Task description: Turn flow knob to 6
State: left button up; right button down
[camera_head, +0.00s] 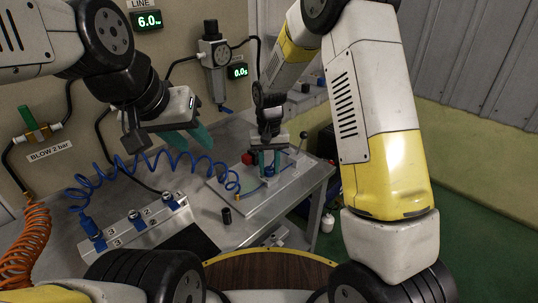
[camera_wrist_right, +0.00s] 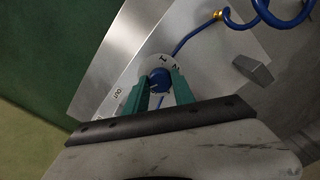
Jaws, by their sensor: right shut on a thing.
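The flow knob is a blue round knob (camera_wrist_right: 160,78) on a pale dial with dark marks, set in a metal plate. In the right wrist view the green fingers of my right gripper (camera_wrist_right: 158,88) are on both sides of it, shut on it. A small light mark shows on the knob; the number it points to is too small to read. In the head view my right gripper (camera_head: 268,160) reaches down to the plate (camera_head: 240,197), and its fingers partly hide the knob. My left gripper (camera_head: 187,138) hangs empty over the table's back left, its green fingers apart.
A coiled blue hose (camera_head: 140,163) runs to the plate. A red knob (camera_head: 248,158) is near my right gripper. Wall displays read 6.0 (camera_head: 148,20) and about 0.0 (camera_head: 238,72).

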aim_at(269, 168)
jog(key=shift+w+r+m, duration=0.1)
jog(key=shift+m, duration=0.3)
jog(key=c, duration=1.1)
grip_release()
jog(key=shift+o, duration=0.2)
notch_tip(269, 168, up, 8)
jog(key=shift+f, duration=0.2)
jog(key=shift+r, duration=0.1)
